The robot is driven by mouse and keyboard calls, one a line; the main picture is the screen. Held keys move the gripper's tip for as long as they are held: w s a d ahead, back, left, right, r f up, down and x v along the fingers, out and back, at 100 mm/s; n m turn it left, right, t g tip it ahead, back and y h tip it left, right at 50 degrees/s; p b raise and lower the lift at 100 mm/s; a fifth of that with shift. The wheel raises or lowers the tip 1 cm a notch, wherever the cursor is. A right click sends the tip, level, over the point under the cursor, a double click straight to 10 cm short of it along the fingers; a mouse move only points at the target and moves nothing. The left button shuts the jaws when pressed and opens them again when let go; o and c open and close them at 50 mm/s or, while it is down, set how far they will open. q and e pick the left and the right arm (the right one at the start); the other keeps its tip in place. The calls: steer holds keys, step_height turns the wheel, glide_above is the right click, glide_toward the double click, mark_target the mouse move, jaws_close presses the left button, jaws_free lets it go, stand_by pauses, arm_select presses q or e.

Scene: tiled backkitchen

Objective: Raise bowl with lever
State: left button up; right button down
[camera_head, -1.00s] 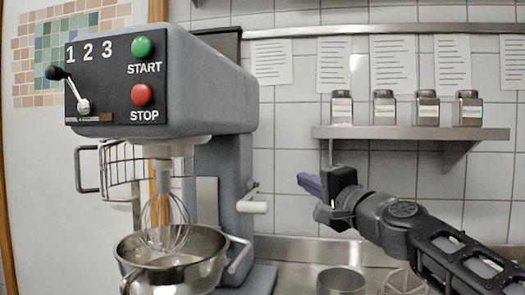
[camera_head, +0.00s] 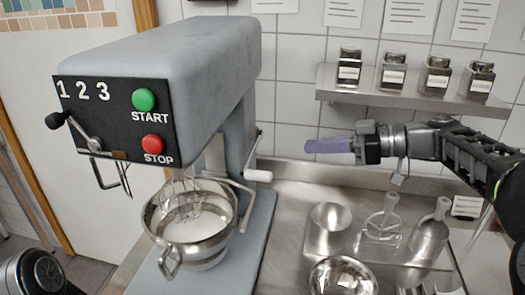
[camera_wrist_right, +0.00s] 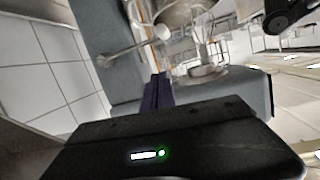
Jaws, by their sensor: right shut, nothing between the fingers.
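The steel bowl (camera_head: 205,250) sits in the mixer's holder under the head, with the wire whisk (camera_head: 183,190) reaching into it and pale contents inside. The lever (camera_head: 255,165) with a white handle sticks out of the right side of the grey mixer column. My right gripper (camera_head: 310,146), with purple fingers, is shut and empty, to the right of the lever and a little above it, clear of it. In the right wrist view the fingers (camera_wrist_right: 157,92) point toward the mixer, and the white lever handle (camera_wrist_right: 162,32) shows just beyond them. My left gripper is not in view.
The mixer head (camera_head: 170,65) carries START and STOP buttons. A wall shelf (camera_head: 400,92) with spice jars is above my right gripper. Steel bowls and mixer attachments (camera_head: 385,222) stand on the counter (camera_head: 285,195) below it.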

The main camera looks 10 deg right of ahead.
steer(key=n, duration=0.1)
steer(key=s+n, duration=0.1)
steer(key=s+a+n+g, duration=0.1)
steer(key=shift+r+n+y, duration=0.3)
steer(key=shift+n+y, duration=0.1)
